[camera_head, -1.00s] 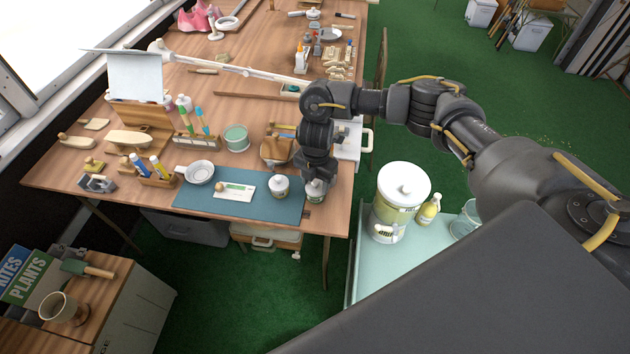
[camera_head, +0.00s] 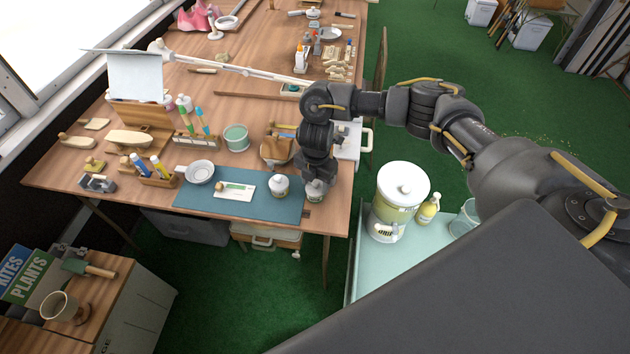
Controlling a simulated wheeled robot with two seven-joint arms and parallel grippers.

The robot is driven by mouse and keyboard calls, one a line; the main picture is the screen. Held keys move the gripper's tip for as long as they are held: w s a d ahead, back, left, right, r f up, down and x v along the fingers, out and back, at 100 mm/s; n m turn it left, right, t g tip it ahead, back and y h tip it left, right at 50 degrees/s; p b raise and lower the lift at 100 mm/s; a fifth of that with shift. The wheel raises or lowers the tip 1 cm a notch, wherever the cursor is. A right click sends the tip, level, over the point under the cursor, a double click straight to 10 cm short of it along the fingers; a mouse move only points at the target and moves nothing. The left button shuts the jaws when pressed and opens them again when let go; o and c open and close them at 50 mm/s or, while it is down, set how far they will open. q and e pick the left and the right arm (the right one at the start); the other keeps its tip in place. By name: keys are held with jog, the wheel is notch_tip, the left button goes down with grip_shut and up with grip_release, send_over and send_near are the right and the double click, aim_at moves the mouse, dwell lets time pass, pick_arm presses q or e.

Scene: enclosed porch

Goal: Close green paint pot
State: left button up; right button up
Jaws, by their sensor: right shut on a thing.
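The green paint pot (camera_head: 314,195) is a small whitish jar with a green label, standing upright at the right end of the blue mat (camera_head: 240,206). My right gripper (camera_head: 316,180) points down right over it and is shut on its white lid. The jaws cover most of the lid, so I cannot tell whether it is fully seated. A similar white-lidded pot (camera_head: 279,188) stands just left of it on the mat. My left gripper is not in view.
A card (camera_head: 236,189) and a white cup (camera_head: 199,172) are on or by the mat. The table's front and right edges are close to the gripper. A large dispenser (camera_head: 400,190) stands on the side table at right.

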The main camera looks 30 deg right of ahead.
dwell(0.3)
jog(key=o, duration=1.5)
jog(key=shift+r+p, duration=3.45)
jog(key=shift+r, duration=0.1)
grip_shut()
